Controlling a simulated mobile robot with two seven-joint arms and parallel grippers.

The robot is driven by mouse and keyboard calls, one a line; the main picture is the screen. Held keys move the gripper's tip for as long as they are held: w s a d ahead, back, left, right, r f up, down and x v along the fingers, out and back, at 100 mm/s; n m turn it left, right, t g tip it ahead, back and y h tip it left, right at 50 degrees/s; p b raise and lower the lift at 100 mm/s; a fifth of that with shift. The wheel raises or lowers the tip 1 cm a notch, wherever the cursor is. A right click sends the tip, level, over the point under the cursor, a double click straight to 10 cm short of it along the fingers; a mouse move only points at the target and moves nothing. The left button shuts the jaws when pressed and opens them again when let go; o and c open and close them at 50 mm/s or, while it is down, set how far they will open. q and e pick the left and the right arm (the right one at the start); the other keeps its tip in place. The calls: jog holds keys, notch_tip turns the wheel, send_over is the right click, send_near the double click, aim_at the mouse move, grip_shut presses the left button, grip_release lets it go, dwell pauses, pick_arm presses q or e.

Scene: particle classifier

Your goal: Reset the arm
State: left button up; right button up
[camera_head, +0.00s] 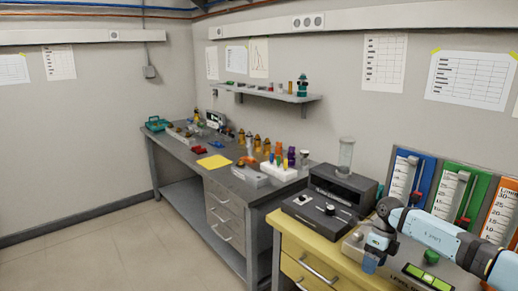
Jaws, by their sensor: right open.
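My right arm, white and pale blue, comes in from the right edge over the yellow bench (318,262). My right gripper (371,262) points down at the arm's end, small in the picture, above the grey panel at the bench's right part. It is open, and nothing shows between its fingers. The spot right under the fingertips is hard to make out. My left gripper is not in view.
A black device with a glass cylinder (346,156) and a control box (320,214) stand left of my right gripper. Blue, green and orange gauge panels (462,193) stand behind the arm. A cluttered grey bench (185,160) is further back; the floor at left is clear.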

jog(key=s+a+f+m+t+y, duration=0.3)
jog(key=s+a+f+m+y, duration=0.15)
jog(key=s+a+y, duration=0.35)
jog(key=s+a+f+m+t+y, duration=0.35)
jog(key=s+a+m+y, duration=0.2)
jog(key=a, duration=0.45)
jog(key=s+d+f+m+t+h, duration=0.35)
jog(key=s+d+m+h, duration=0.4)
jog(key=s+m, duration=0.55)
jog(key=s+d+f+m+t+h, duration=0.2)
jog(key=s+d+f+m+h, duration=0.5)
jog(key=s+m, duration=0.6)
jog(key=w+a+r+m+t+y, duration=0.1)
jog(key=w+a+r+m+y, duration=0.15)
jog(key=a+m, duration=0.6)
pick_arm(q)
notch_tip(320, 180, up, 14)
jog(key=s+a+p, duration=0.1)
jog(key=p, duration=1.6)
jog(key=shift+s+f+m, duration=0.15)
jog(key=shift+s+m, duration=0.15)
pick_arm(e)
notch_tip(320, 180, up, 15)
jog(key=s+a+n, duration=0.1)
jog(key=n, duration=0.2)
jog(key=shift+a+t+h, duration=0.3)
jog(key=shift+h, duration=0.05)
